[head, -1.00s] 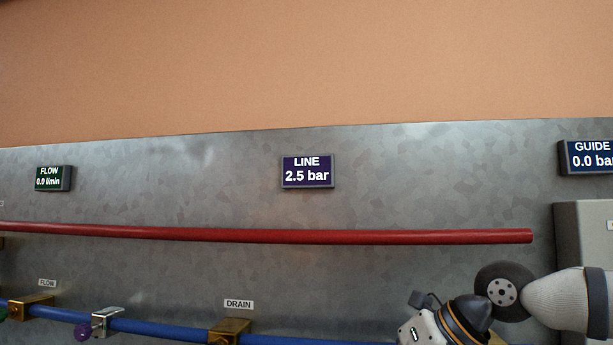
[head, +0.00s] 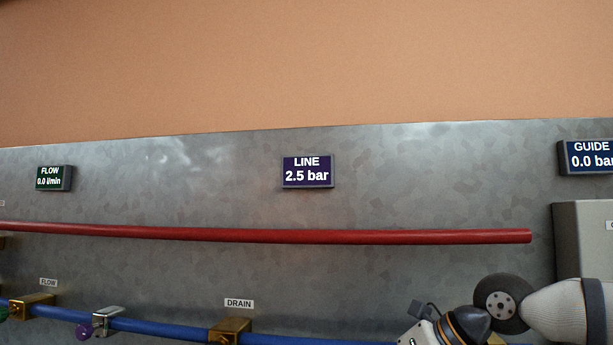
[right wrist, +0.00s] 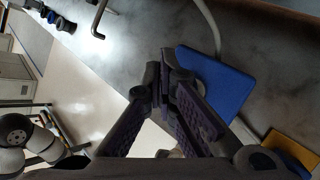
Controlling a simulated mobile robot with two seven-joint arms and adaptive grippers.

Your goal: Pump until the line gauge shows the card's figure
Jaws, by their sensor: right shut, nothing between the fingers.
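The line gauge (head: 307,171) is a small dark display on the metal panel in the head view, and it reads 2.5 bar. No card with a figure shows in these frames. My right arm comes in at the lower right of the head view, and its fingers are below the picture edge. In the right wrist view my right gripper (right wrist: 165,82) is shut and empty. Its fingertips are next to a flat blue plate (right wrist: 216,92); I cannot tell whether they touch it. My left gripper is not in view.
A flow gauge (head: 54,178) reads 0.0 l/min, and a guide gauge (head: 590,157) reads 0.0 bar. A red pipe (head: 270,236) and a blue pipe (head: 165,329) cross the panel. A grey box (head: 577,238) stands at the right. A bent metal rod (right wrist: 98,20) shows in the wrist view.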

